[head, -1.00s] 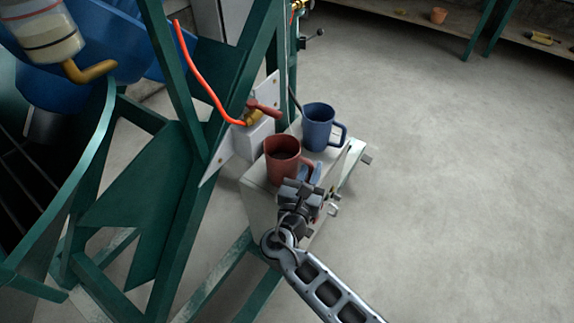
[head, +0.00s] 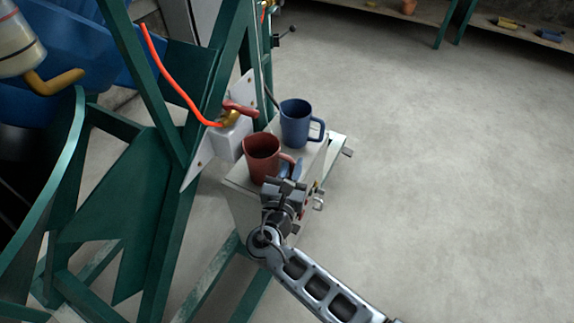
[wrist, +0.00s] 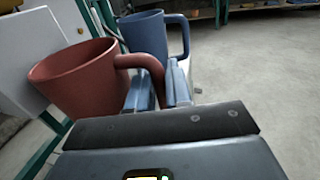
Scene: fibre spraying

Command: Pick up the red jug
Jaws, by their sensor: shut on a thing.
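The red jug (head: 262,158) stands upright on top of the grey box, its handle toward the right. In the wrist view the red jug (wrist: 80,80) fills the left side, and its handle passes down between the blue finger pads. My gripper (head: 290,170) is at the handle, and the wrist view shows my gripper (wrist: 158,88) shut on it. The jug's base is partly hidden by the gripper in the wrist view, so I cannot tell whether it touches the box.
A blue jug (head: 296,123) stands just behind on the same grey box (head: 240,180). A red-handled valve (head: 238,110) with an orange hose is close on the left. Green frame beams (head: 175,215) stand at left. Open floor (head: 440,180) lies to the right.

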